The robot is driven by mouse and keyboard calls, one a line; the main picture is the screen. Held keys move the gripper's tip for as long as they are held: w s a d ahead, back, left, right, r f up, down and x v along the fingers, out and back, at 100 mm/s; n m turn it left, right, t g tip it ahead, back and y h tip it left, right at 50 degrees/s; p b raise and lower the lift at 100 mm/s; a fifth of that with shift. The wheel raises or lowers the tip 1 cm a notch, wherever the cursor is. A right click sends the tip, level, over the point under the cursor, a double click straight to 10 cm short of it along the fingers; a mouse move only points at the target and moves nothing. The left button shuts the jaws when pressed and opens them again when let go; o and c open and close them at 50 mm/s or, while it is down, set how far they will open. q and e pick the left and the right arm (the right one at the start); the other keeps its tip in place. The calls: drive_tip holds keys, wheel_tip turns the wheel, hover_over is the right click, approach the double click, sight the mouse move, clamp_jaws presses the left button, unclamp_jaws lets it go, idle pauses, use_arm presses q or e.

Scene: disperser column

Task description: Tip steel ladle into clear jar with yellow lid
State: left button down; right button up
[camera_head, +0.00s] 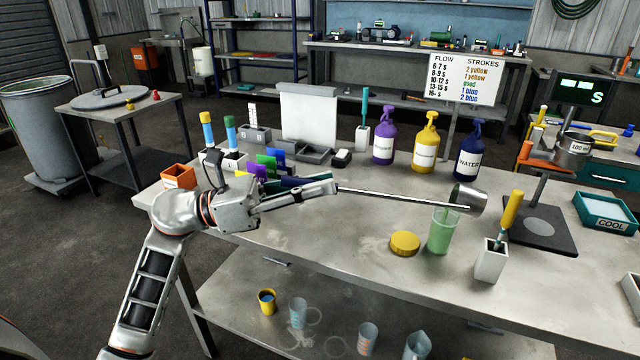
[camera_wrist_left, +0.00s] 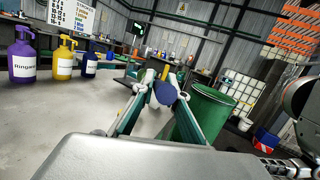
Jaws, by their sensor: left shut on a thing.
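My left gripper (camera_head: 332,188) is shut on the end of the long handle of the steel ladle (camera_head: 470,199). The handle runs right across the bench, and the ladle's cup is tilted on its side, mouth to the left, above the clear jar (camera_head: 439,234). Green shows at the cup's mouth and in the jar. I cannot tell whether liquid is falling. The jar is upright and uncovered. Its yellow lid (camera_head: 404,243) lies on the bench left of it. My right gripper is not in view.
A white holder (camera_head: 491,262) with a yellow-handled tool stands close right of the jar. A dark stand (camera_head: 541,228) is behind it. Purple, yellow and blue pump bottles (camera_head: 425,145) stand at the back. The bench front left of the lid is clear.

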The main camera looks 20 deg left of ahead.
use_arm(q)
drive_tip(key=shift+f, duration=0.35)
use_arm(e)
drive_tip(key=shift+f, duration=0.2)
use_arm(q)
drive_tip(key=shift+a+f+n+t+h+b, duration=0.25)
drive_tip(key=shift+f+b, duration=0.4)
drive_tip(key=shift+b, duration=0.35)
wheel_tip(320, 180, down, 4)
drive_tip(key=n+t+h+b, duration=0.1)
drive_tip(key=b, duration=0.3)
drive_tip(key=shift+a+r, duration=0.1)
drive_tip(key=shift+a, duration=0.05)
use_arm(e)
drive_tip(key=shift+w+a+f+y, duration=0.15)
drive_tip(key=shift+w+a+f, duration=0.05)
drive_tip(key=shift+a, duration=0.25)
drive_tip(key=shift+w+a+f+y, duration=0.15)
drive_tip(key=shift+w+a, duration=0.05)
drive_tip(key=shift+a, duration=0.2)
use_arm(q)
drive_tip(key=shift+f+t+b, duration=0.3)
drive_tip(key=shift+t+b, duration=0.1)
drive_tip(key=shift+t, duration=0.05)
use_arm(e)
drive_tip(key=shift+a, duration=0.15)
